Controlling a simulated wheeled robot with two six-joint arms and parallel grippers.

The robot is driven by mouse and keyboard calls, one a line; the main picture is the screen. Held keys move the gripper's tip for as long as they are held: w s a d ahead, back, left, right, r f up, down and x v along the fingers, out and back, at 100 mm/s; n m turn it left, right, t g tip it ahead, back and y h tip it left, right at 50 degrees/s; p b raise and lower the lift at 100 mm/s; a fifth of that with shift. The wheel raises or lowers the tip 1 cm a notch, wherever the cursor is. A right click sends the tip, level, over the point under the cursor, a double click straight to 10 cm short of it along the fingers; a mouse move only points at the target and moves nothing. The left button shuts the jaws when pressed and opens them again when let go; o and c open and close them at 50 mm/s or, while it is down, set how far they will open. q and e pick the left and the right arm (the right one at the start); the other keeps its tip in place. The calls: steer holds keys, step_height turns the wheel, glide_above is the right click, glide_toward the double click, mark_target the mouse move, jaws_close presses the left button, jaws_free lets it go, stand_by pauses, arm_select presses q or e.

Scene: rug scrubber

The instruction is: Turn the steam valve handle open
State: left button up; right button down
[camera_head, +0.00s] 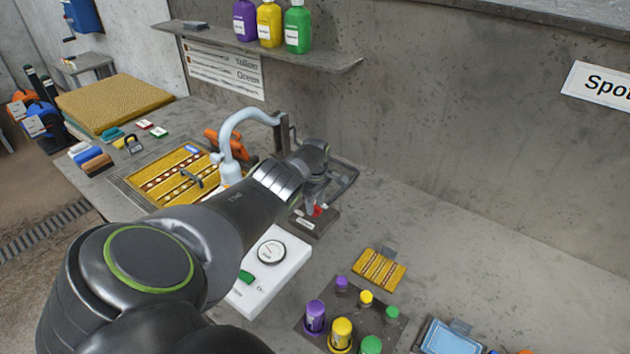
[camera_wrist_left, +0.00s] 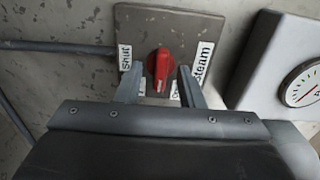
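The red steam valve handle (camera_wrist_left: 160,66) stands on a brown-grey plate (camera_wrist_left: 185,25) with a "Shut" label on its left, a "Steam" label on its right and another label partly hidden by a finger. Its grip runs up and down in the left wrist view. In the head view the handle (camera_head: 317,210) is small on its dark plate (camera_head: 309,226). My left gripper (camera_wrist_left: 160,82) is open, with one fingertip on each side of the handle's lower part. Gaps show on both sides; contact cannot be told. My right gripper is not in view.
A white gauge box (camera_head: 285,270) sits close to the valve plate, and a grey pipe (camera_wrist_left: 60,48) runs from the plate. A white curved spout (camera_head: 232,130) stands behind my left arm. Coloured bottles (camera_head: 342,332) stand in a rack at the front.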

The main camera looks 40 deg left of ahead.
arm_select(q)
step_height(320, 180, up, 7)
steer(key=p, duration=0.4)
steer(key=shift+f, duration=0.2)
step_height(320, 180, up, 11)
steer(key=shift+f, duration=0.2)
stand_by(0.5)
